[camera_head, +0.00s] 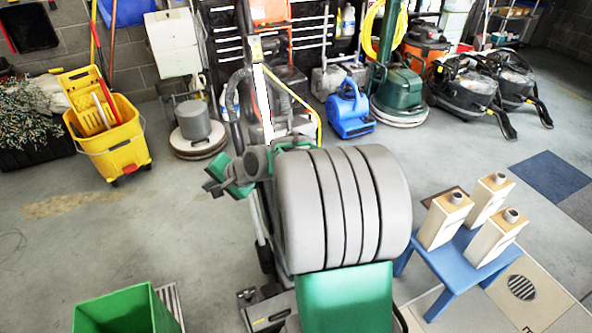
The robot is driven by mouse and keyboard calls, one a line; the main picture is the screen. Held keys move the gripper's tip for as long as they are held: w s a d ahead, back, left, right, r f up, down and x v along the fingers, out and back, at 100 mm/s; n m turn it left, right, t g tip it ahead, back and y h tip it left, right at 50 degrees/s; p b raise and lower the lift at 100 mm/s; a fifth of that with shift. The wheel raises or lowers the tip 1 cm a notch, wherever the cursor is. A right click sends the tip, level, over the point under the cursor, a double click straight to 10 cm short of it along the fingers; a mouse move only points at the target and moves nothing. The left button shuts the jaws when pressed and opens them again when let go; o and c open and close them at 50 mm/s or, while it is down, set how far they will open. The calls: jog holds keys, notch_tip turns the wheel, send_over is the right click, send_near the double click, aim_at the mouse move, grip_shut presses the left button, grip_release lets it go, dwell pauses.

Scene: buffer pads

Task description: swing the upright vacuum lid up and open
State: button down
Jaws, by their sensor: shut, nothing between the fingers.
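An upright vacuum (264,95) appears to stand at the centre, its tall handle and dark hose rising behind my arm. A low dark foot (265,311) shows on the floor below. My large grey, ribbed arm link and a green link cover most of its body. I cannot make out its lid or whether it is raised. My gripper (212,188) seems to be the small dark end at the left of the green and grey wrist. It is shut and empty, beside the vacuum's upper body in the picture. Whether it touches the vacuum cannot be told.
A blue table (459,273) with three cream cartons (443,220) stands at the right. A green bin (124,309) is at the lower left. A yellow mop bucket (111,135) and several floor machines line the back. The left floor is mostly clear.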

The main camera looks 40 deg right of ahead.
jog(key=w+d+f+m+t+h+b, duration=0.1)
jog(key=d+f+m+t+b, duration=0.25)
jog(key=d+f+m, duration=0.35)
jog(key=w+d+f+m+t+h+b, duration=0.1)
jog(key=w+d+f+m+t+b, duration=0.15)
jog(key=d+f+m+b, duration=0.55)
jog(key=s+d+m+t+h, duration=0.2)
jog(key=s+d+m+h, duration=0.3)
jog(key=d, duration=0.3)
jog(key=s+d+m+t+h, duration=0.2)
jog(key=s+d+m, duration=0.3)
jog(key=d+m, duration=0.3)
jog(key=w+d+r+p, duration=0.1)
jog(key=w+d+r, duration=0.1)
jog(key=w, duration=0.3)
jog(key=w+d+r+n+p, duration=0.1)
jog(key=w+d+r, duration=0.1)
jog(key=w+r, duration=0.2)
jog(key=shift+w, duration=1.25)
jog(key=shift+p, duration=0.3)
